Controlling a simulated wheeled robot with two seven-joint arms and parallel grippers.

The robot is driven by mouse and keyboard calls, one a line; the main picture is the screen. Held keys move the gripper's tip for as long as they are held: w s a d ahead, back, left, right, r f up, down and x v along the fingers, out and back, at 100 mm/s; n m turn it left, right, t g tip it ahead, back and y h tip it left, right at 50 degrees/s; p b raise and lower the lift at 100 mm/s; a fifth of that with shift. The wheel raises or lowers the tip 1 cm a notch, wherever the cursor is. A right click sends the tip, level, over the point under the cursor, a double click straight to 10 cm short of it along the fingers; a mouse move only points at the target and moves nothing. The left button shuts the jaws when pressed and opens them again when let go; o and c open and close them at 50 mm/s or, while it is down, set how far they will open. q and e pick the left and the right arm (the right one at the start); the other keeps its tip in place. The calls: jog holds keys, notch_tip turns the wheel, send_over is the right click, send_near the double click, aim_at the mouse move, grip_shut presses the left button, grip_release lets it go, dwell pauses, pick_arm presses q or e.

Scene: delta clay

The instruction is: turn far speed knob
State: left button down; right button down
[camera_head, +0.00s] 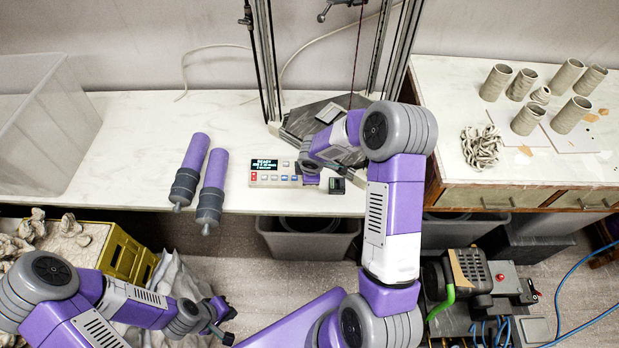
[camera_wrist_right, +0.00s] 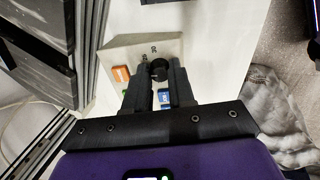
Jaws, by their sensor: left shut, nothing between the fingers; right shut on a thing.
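A pale control box (camera_head: 262,182) with a lit display and small coloured buttons lies on the white table. In the right wrist view, the end of the control box (camera_wrist_right: 120,50) shows orange and blue buttons and a round black knob (camera_wrist_right: 158,68). My right gripper (camera_wrist_right: 159,76) is shut on this knob, with one finger on each side. In the head view, the right arm hides that end of the box and the knob. My left gripper (camera_head: 225,325) is shut and empty, low in front of the table, well away from the box.
Two purple-and-grey cylinders (camera_head: 212,180) lie left of the box. A clear bin (camera_head: 45,130) stands at the far left. A metal frame (camera_head: 268,60) rises behind the box. Several clay cylinders (camera_head: 495,82) stand on the right table. A grey bin (camera_head: 307,240) sits below the table edge.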

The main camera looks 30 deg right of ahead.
jog(key=m+b, duration=0.4)
jog(key=shift+f+b, duration=0.2)
jog(key=shift+b, duration=0.15)
jog(key=shift+r+m+b, duration=0.15)
jog(key=shift+m+b, duration=1.05)
jog(key=shift+b, duration=0.1)
jog(key=c, duration=1)
grip_release()
jog(key=shift+o, duration=0.2)
jog(key=shift+r, duration=0.1)
jog(key=p+v, duration=0.2)
jog(key=v, duration=0.5)
jog(key=shift+s+a+r+p, duration=0.2)
jog(key=shift+s+p, duration=0.05)
jog(key=shift+p, duration=0.05)
